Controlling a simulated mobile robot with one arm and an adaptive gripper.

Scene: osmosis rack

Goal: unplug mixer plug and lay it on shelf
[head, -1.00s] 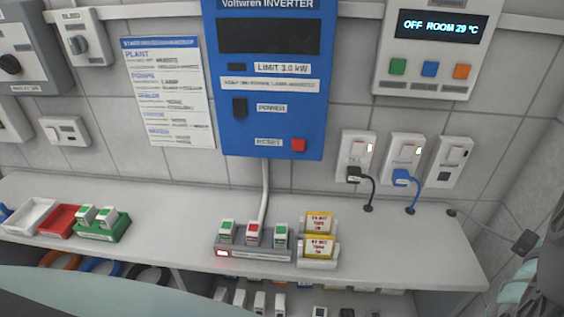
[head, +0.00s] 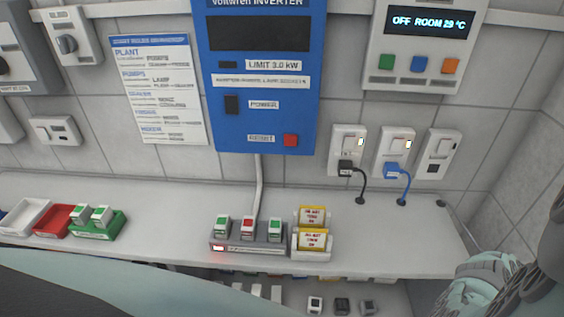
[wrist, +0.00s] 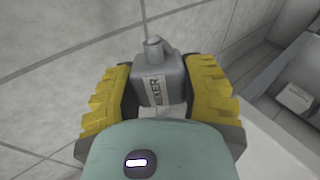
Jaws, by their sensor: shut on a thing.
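The mixer plug (wrist: 170,80), a grey block with a partly covered label ending in "XER", is held between the yellow ribbed pads of my gripper (wrist: 160,95) in the wrist view. My gripper is shut on it, with grey tiled wall behind. In the head view the plug is not visible; only parts of my arm show at the lower right. The rightmost wall socket (head: 437,154) has no plug in it. The white shelf (head: 385,235) runs below the sockets.
A black plug (head: 346,169) and a blue plug (head: 391,171) sit in the other two sockets, their cords reaching the shelf. Yellow warning tags (head: 312,238) stand beside a grey rack (head: 247,246). The shelf's right part is clear.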

